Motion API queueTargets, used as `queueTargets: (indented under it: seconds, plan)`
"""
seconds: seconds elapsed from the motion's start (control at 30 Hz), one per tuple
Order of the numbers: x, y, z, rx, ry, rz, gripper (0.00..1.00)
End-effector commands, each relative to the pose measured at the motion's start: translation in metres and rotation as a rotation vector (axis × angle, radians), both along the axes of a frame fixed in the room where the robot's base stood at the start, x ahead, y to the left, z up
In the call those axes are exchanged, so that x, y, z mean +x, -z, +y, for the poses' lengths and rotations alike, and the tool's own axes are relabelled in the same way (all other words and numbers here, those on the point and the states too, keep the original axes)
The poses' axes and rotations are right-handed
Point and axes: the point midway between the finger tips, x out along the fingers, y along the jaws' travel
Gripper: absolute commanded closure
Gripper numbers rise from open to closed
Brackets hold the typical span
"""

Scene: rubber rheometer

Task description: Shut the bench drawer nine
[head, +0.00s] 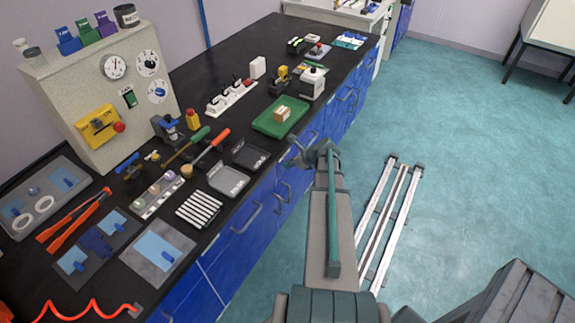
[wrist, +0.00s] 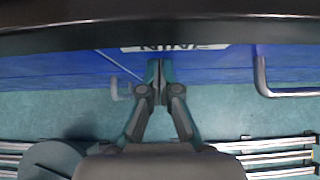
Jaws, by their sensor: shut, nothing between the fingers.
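Drawer nine (wrist: 90,66) is a blue front under the dark bench edge in the wrist view. Its white label (wrist: 175,47) reads NINE upside down and is partly cut by the bench edge. My gripper (wrist: 157,72) is shut and empty, its fingertips at the blue front just by the label. I cannot tell whether they touch it. In the head view my gripper (head: 300,155) is beside the front edge of the bench, and the drawer front behind it is mostly hidden. How far the drawer stands out is not clear.
A grey bar handle (wrist: 288,92) is right of my fingers, and a smaller one (wrist: 121,88) is left. The black bench top (head: 225,70) carries a green tray (head: 262,125), tools and instruments. Floor rails (head: 385,225) run alongside; open floor lies right.

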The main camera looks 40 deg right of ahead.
Motion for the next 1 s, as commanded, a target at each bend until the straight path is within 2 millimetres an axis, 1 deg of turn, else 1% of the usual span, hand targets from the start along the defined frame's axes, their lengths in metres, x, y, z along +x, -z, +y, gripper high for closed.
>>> queueTargets:
  seconds: [0.03, 0.23, 0.37, 0.47, 0.67, 0.8, 1.0]
  plan:
    - [0.007, -0.002, 0.000, 0.006, 0.001, -0.012, 1.00]
    - [0.008, -0.002, 0.000, 0.004, 0.000, -0.012, 1.00]
    - [0.004, -0.002, -0.001, 0.004, -0.001, -0.013, 1.00]
    - [-0.006, -0.003, -0.002, 0.002, -0.003, -0.011, 1.00]
    - [-0.039, -0.004, -0.007, 0.001, -0.009, -0.005, 1.00]
    - [-0.060, -0.026, -0.015, -0.003, -0.009, -0.006, 1.00]
    - [-0.084, -0.052, -0.024, -0.002, -0.011, -0.005, 1.00]
